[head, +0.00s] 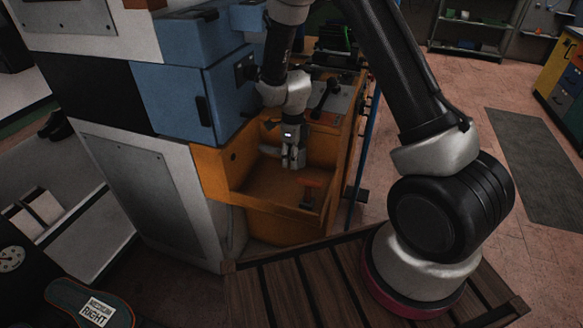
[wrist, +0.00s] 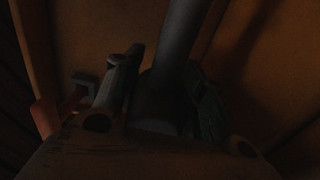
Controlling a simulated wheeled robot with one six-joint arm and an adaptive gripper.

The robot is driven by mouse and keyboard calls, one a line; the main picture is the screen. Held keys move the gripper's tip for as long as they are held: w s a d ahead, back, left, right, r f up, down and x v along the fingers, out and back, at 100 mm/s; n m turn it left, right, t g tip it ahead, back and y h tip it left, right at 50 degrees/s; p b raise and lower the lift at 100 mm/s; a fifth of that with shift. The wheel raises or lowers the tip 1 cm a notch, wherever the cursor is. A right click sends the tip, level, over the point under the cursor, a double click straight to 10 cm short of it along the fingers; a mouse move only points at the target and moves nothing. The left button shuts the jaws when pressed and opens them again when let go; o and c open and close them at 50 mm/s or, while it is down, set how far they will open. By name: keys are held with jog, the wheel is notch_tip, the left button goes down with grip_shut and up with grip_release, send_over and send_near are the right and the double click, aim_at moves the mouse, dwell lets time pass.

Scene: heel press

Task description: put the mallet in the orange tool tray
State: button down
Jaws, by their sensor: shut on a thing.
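The orange tool tray (head: 272,212) is an open orange box beside the blue cabinet in the head view. Its brownish inside fills much of the dark wrist view (wrist: 85,35). My gripper (head: 293,163) points down inside or just over the tray. It is shut on the mallet, whose grey bar-like part (wrist: 183,45) runs upward from between the fingers (wrist: 160,100) in the wrist view. In the head view a pale grey part of the mallet (head: 270,151) seems to stick out left of the fingers. The rest of the mallet is hidden or too dark.
A red-orange tool (head: 309,184) is in the tray right of my gripper; a red thing with a grey end (wrist: 76,95) shows in the wrist view. The blue cabinet (head: 180,100) stands close on the left. A wooden slatted surface (head: 310,290) lies in front.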

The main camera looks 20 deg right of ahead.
aim_at(291, 175)
notch_tip(291, 175, down, 4)
jog(key=shift+f, duration=0.15)
jog(key=shift+w+a+f, duration=0.2)
jog(key=shift+f, duration=0.05)
jog(key=c, duration=0.9)
grip_release()
jog(key=shift+f, duration=0.1)
jog(key=shift+o, duration=0.2)
